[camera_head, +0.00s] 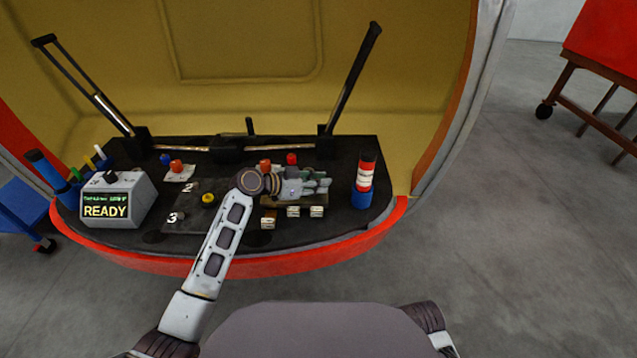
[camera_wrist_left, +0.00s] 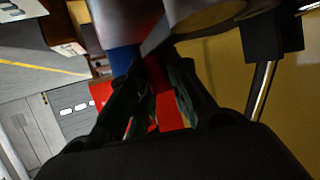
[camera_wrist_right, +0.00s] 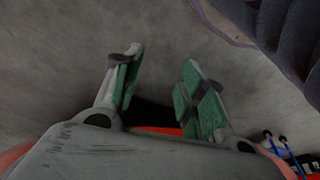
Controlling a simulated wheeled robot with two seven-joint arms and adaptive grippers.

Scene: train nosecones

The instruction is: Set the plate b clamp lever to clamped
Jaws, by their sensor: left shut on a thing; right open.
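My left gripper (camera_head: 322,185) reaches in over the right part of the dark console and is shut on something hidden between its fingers. The left wrist view shows its dark fingers (camera_wrist_left: 160,95) close together, with red and blue behind and between them. A plate with white labelled blocks (camera_head: 292,211) lies just below the gripper in the head view. My right gripper (camera_wrist_right: 160,75) is open and empty over the grey floor.
A red and blue cylinder (camera_head: 364,185) stands right of the left gripper. A box reading READY (camera_head: 110,200) sits at the left. A yellow knob (camera_head: 208,198) and plate numbers 2 and 3 lie left of my arm. Two tall black levers (camera_head: 355,75) rise behind.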

